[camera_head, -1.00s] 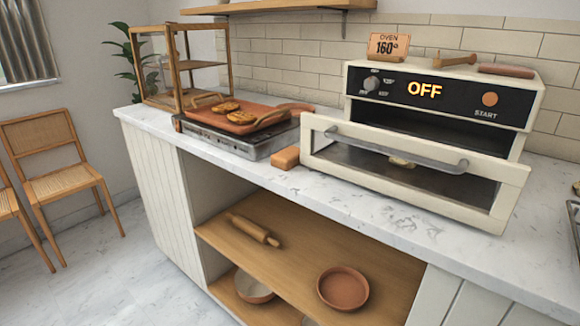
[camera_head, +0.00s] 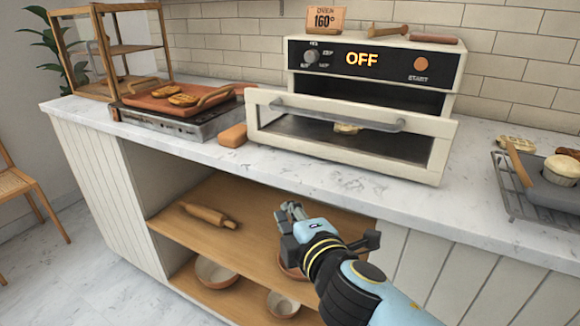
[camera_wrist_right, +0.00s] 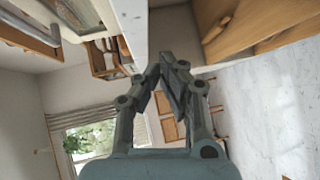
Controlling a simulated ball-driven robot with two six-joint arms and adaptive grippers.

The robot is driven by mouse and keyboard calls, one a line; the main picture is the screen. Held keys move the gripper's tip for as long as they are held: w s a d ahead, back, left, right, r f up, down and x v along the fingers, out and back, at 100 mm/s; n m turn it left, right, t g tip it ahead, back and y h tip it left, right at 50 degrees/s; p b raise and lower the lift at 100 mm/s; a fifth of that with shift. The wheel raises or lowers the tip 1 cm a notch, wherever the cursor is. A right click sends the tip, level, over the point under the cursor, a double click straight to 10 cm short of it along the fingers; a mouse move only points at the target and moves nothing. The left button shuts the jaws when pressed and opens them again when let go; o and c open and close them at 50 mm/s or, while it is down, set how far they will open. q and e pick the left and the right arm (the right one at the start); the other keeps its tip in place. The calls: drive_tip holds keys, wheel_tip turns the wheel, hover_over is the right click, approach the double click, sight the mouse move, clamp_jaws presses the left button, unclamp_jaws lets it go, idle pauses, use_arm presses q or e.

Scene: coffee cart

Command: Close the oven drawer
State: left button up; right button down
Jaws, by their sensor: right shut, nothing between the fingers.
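The oven (camera_head: 375,82) stands on the counter with its display reading OFF. Its cream drawer (camera_head: 440,160) is pulled out toward me, with a grey bar handle (camera_head: 335,114) across the front and a glass window. A small pale pastry (camera_head: 347,128) shows inside the drawer. My right gripper (camera_head: 290,208) is in front of the counter, below and apart from the drawer, over the open shelf space. In the right wrist view its fingers (camera_wrist_right: 168,62) are closed together and empty. The drawer handle seems to show at that view's upper left. My left gripper is not in view.
A hot plate (camera_head: 185,125) with a tray of pastries stands left of the oven. A rack (camera_head: 535,205) with a pan is at right. The shelf holds a rolling pin (camera_head: 208,215) and bowls. The counter's front edge is clear.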

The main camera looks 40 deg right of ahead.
wheel_tip(320, 180, up, 10)
drive_tip(key=r+t+h, duration=0.1)
drive_tip(key=t+h, duration=0.1)
drive_tip(key=p, duration=0.2)
approach(285, 120)
drive_tip(key=w, duration=0.1)
drive_tip(key=w+a, duration=0.1)
drive_tip(key=w, duration=0.1)
drive_tip(key=shift+w+a+r, duration=0.25)
drive_tip(key=shift+a, duration=0.15)
drive_tip(key=shift+w+d+f, duration=0.1)
drive_tip(key=shift+w+d, duration=0.1)
drive_tip(key=shift+d, duration=0.4)
drive_tip(key=shift+w+d, duration=0.2)
drive_tip(key=shift+d, duration=0.35)
drive_tip(key=shift+w+d, duration=0.25)
drive_tip(key=shift+d, duration=0.4)
drive_tip(key=shift+d, duration=0.1)
